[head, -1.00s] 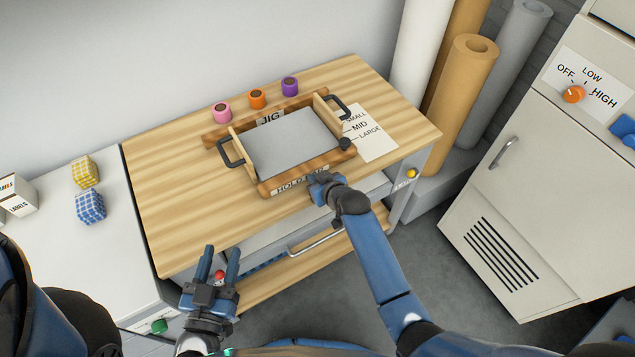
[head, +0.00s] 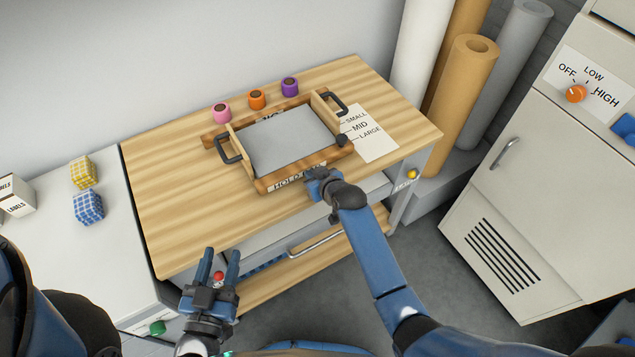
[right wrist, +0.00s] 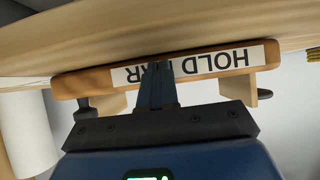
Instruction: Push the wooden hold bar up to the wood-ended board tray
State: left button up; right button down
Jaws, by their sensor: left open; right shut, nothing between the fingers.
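The wooden hold bar (head: 329,160) lies along the front of the wood-ended board tray (head: 241,153), and looks close against it; I cannot tell if they touch all along. The tray has black handles at both ends and a grey board on top. My right gripper (head: 312,180) is shut and empty, its fingertips at the bar's front face. In the right wrist view the fingers (right wrist: 157,72) cover part of the HOLD BAR label on the bar (right wrist: 95,82). My left gripper (head: 219,262) is open and empty, in front of the bench's left side.
The JIG bar (head: 213,140) lies behind the tray, its label partly covered. Pink (head: 221,112), orange (head: 257,99) and purple (head: 290,87) rolls stand behind it. A SMALL/MID/LARGE card (head: 372,137) lies to the right. The bench top left of the tray is clear.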

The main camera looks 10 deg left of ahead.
jog(key=shift+w+a, duration=0.3)
jog(key=shift+w, duration=0.05)
jog(key=shift+s+d+r+p, duration=0.35)
jog(key=shift+s+r+p, duration=0.1)
jog(key=shift+p, duration=0.2)
jog(key=shift+f+p+v, duration=0.25)
jog(key=shift+p+v, duration=1.65)
jog(key=shift+v, duration=0.4)
jog(key=shift+d, duration=0.1)
